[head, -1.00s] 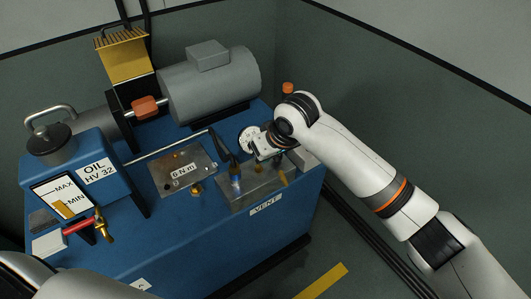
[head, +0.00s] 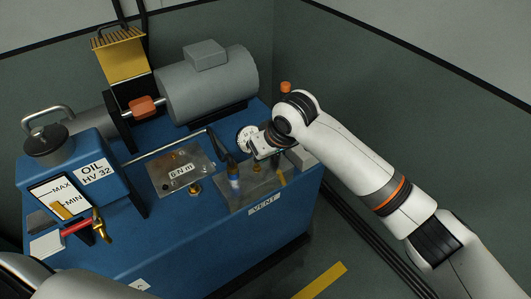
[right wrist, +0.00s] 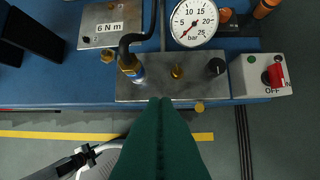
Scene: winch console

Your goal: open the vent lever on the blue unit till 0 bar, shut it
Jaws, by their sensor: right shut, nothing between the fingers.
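The blue unit (head: 185,235) fills the left and middle of the head view, with a VENT label (head: 264,204) on its front right. Above that label is a metal block (right wrist: 150,91) with a hose fitting, a brass knob (right wrist: 177,71) and a black knob (right wrist: 216,66). I cannot tell which part is the vent lever. The gauge (right wrist: 195,21) behind the block has its needle low, near the zero end. My right gripper (right wrist: 160,101) is shut and empty, its green fingers ending at the block's front edge.
A switch box with a red knob (right wrist: 274,75) stands right of the block. A black hose (right wrist: 137,38) rises from the block. A second plate (head: 170,178) carries a 6 N m label. A red-handled brass valve (head: 100,226) is at the left.

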